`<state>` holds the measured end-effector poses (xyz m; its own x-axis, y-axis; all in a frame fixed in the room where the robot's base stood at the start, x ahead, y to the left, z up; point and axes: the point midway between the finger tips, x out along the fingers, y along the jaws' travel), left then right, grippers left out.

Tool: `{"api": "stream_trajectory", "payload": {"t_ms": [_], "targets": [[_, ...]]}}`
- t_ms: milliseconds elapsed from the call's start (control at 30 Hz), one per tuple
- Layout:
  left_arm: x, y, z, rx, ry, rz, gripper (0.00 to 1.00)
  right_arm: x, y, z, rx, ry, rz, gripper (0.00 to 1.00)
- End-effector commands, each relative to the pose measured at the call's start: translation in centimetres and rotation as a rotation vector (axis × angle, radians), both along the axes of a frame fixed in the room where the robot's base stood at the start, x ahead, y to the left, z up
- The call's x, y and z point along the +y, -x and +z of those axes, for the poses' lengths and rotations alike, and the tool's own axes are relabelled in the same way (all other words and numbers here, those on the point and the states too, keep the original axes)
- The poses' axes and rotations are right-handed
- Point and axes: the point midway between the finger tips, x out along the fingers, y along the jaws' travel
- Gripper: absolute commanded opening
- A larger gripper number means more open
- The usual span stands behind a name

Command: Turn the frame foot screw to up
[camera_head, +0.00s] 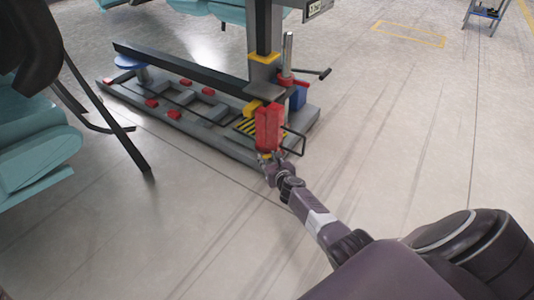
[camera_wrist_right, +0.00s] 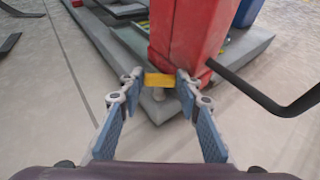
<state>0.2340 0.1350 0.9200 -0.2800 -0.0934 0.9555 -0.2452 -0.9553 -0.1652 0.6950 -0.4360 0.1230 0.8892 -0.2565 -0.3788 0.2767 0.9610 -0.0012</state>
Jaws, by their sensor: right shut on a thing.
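My right gripper (camera_head: 268,160) reaches to the near end of the grey frame base, just below a red block (camera_head: 268,128). In the right wrist view its two blue-padded fingers (camera_wrist_right: 160,84) are closed in on the sides of a small yellow bar. I take this yellow bar to be the frame foot screw (camera_wrist_right: 159,80). A short pale round piece shows under it, at the corner of the grey base. The bar looks roughly level. In the head view the gripper and the red block hide the screw. My left gripper does not show.
The grey frame base (camera_head: 230,147) carries red blocks and a long dark beam. A black bent handle (camera_wrist_right: 265,100) sticks out close to the right finger. A lifting column (camera_head: 263,40) stands above. Teal seats (camera_head: 35,150) are at the left.

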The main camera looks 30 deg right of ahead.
Motion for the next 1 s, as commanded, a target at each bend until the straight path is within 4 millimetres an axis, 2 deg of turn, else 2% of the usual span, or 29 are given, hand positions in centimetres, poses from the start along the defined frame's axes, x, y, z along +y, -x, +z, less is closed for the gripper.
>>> {"api": "stream_trajectory", "payload": {"t_ms": [167,500,533,667,1000], "targets": [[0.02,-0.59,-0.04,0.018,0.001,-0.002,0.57,-0.09,0.35,-0.27,0.007,-0.002,0.057,0.07],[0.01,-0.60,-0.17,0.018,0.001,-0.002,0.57,0.05,0.55,-0.70,0.011,-0.004,0.065,0.07],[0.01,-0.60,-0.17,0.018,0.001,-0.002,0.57,0.06,0.57,-0.73,0.011,-0.004,0.065,0.35],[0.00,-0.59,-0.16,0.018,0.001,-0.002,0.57,0.03,0.48,-0.63,0.010,-0.004,0.064,0.49],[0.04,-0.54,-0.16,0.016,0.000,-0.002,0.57,-0.14,0.40,-0.33,0.006,-0.001,0.063,0.49]]}}
